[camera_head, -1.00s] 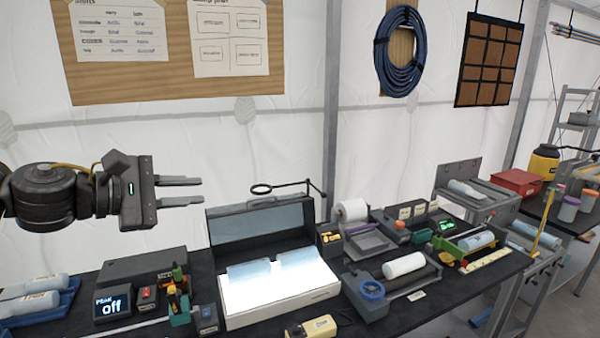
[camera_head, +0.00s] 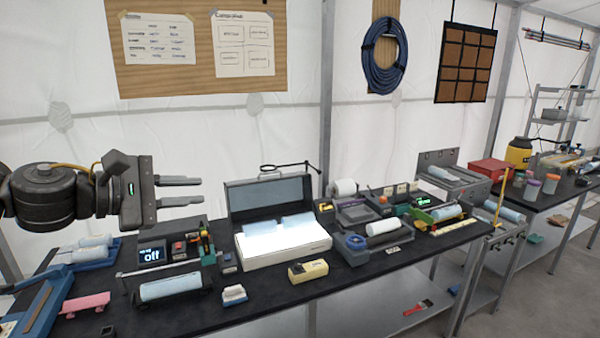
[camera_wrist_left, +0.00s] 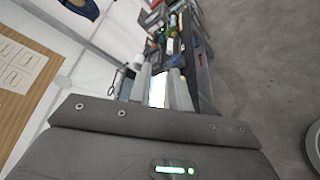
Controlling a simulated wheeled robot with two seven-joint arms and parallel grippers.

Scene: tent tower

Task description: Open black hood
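A dark hood (camera_head: 270,196) with a grey inner panel stands upright at the back of a white light box (camera_head: 283,243) on the black bench. The box's lit white top is exposed in front of it, with pale blue pieces lying on it. My left gripper (camera_head: 200,190) is open and empty, in the air above the bench to the left of the hood, apart from it. In the left wrist view the gripper (camera_wrist_left: 160,88) shows its two fingers apart, with the bright box top far beyond the gap. My right gripper is not in view.
A magnifier arm (camera_head: 290,167) rises behind the hood. A display reading "off" (camera_head: 152,255), a blue roll in a cradle (camera_head: 170,287) and a yellow block (camera_head: 308,270) stand near the light box. A blue tool (camera_head: 38,308) fills the front left corner.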

